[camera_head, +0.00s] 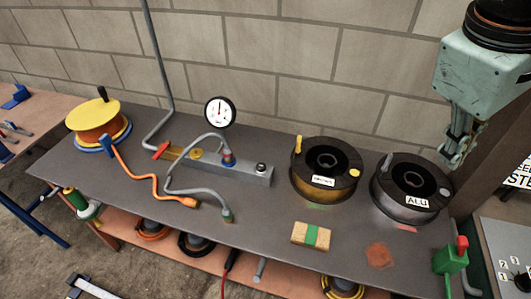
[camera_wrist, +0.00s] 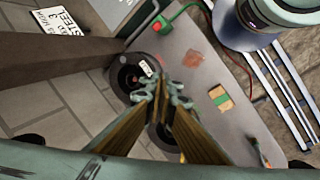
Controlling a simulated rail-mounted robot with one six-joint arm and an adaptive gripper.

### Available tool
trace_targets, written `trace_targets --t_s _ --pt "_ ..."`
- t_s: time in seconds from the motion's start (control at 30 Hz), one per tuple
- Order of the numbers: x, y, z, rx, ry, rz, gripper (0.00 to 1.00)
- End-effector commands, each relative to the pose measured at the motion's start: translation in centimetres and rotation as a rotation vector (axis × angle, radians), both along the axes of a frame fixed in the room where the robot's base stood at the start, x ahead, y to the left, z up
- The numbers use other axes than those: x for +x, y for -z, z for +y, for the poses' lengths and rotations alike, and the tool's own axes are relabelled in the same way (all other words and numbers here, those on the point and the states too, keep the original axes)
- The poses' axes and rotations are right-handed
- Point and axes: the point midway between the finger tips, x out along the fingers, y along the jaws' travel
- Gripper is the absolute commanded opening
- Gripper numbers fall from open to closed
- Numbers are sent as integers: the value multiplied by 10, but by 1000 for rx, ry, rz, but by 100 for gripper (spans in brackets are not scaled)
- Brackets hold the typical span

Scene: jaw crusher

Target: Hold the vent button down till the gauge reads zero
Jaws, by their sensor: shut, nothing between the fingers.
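A round white gauge (camera_head: 220,112) with a black rim stands above a grey manifold block (camera_head: 235,173) at the back middle of the bench. Its needle points roughly upward; the scale is too small to read. A small dark button with a pale collar (camera_head: 262,168) sits on top of the block's right end and looks like the vent button. My gripper (camera_head: 452,157) is shut and empty, far right of the button, above the spool marked ALU. The closed fingers also show in the wrist view (camera_wrist: 163,92). Neither gauge nor button can be made out there.
Two black spools, one with brass-coloured wire (camera_head: 324,170) and the ALU one (camera_head: 410,188), stand between my gripper and the block. Hoses curl around the block's left part. A sponge (camera_head: 311,235) lies in front. A green box with a red button (camera_head: 452,257) is at the right edge.

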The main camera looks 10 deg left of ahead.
Motion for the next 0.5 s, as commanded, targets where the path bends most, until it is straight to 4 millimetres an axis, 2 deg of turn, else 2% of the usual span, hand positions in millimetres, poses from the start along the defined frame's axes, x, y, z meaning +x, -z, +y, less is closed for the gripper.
trace_targets --t_s 0.5 --pt "56 5 8 -132 -217 82 0"
